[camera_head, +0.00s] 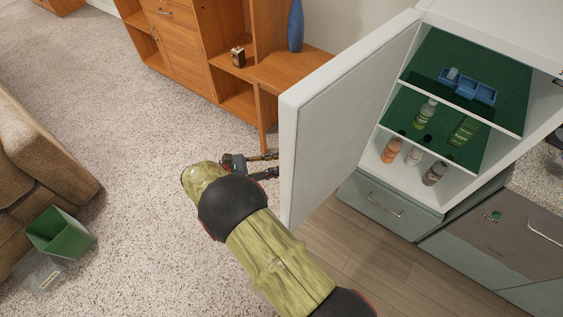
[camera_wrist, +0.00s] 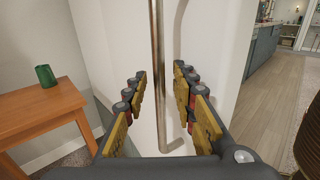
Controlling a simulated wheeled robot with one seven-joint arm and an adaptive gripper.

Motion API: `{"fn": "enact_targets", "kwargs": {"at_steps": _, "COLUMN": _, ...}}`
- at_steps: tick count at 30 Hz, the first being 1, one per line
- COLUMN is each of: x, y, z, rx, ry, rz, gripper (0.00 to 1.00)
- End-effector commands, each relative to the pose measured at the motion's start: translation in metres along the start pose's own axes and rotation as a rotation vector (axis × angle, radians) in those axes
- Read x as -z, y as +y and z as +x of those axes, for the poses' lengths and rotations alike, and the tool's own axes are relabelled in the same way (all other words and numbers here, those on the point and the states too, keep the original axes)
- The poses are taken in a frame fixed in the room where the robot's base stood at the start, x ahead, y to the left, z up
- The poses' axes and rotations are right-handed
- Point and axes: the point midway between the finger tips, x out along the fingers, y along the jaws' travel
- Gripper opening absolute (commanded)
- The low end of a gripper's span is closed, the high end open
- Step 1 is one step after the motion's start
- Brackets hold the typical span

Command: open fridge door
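The white fridge door (camera_head: 345,115) stands swung wide open in the head view, and the shelves of the fridge (camera_head: 500,110) are exposed. My gripper (camera_head: 273,165) is at the outer face of the door, near its free edge; the door partly hides the fingertips. In the wrist view the door face (camera_wrist: 110,35) fills the middle. Its metal bar handle (camera_wrist: 157,40) runs upright between the two fingers of my gripper (camera_wrist: 159,75). The fingers are apart, with a visible gap on each side of the bar.
An orange wooden cabinet (camera_head: 185,45) and side table (camera_head: 290,72) with a blue vase (camera_head: 296,25) stand behind the door. A brown sofa (camera_head: 40,160) and green bin (camera_head: 60,235) are at left. Bottles (camera_head: 425,112) stand on the shelves. Carpet between sofa and door is clear.

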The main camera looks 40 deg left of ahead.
Motion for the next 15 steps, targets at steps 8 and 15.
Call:
{"fn": "enact_targets", "kwargs": {"at_steps": 8, "x": -0.041, "y": 0.001, "z": 0.000, "rx": 0.000, "ry": 0.002, "rz": 0.004, "gripper": 0.27}}
{"fn": "enact_targets", "kwargs": {"at_steps": 15, "x": -0.082, "y": 0.000, "z": -0.001, "rx": 0.000, "ry": 0.001, "rz": 0.002, "gripper": 0.27}}
